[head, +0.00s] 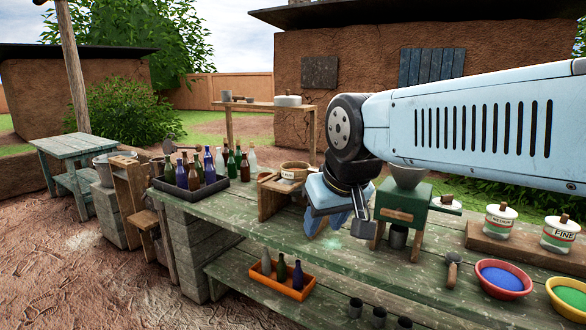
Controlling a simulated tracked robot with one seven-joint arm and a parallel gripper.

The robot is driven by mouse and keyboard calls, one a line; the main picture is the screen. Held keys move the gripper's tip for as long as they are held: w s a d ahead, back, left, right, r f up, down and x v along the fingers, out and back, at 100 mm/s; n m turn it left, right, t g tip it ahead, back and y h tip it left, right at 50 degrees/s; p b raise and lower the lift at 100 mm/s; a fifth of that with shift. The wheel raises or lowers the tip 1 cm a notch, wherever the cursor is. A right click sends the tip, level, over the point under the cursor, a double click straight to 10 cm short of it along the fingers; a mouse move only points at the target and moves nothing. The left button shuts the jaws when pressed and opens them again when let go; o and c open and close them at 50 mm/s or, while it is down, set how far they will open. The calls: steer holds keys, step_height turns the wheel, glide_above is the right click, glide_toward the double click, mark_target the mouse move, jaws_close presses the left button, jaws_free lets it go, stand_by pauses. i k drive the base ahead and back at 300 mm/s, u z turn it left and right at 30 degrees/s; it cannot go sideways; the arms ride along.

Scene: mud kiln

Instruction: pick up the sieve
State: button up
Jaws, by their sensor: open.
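A round, shallow, wood-coloured vessel with a pale label, which looks like the sieve (294,171), sits on a small wooden stand (274,200) on the green bench. My gripper (339,228) hangs over the bench to the right of it and nearer the camera. Its fingers point down and are apart, with nothing seen between them. My gripper's body hides the right part of the stand. The sieve's inside is hard to make out.
A dark tray of bottles (216,186) stands left of the stand. A green grinder-like machine (402,208) stands close right of my gripper. A scoop (453,270), bowls (502,278) and lidded jars (500,222) lie further right. An orange tray (282,284) holds bottles on the lower shelf.

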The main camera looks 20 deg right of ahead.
mark_target(305, 172)
steer(key=z, duration=0.35)
steer(key=i, duration=0.75)
steer(key=z, duration=0.7)
steer(key=k, duration=0.85)
steer(key=z, duration=0.15)
steer(key=i, duration=1.4)
steer(key=u, duration=0.05)
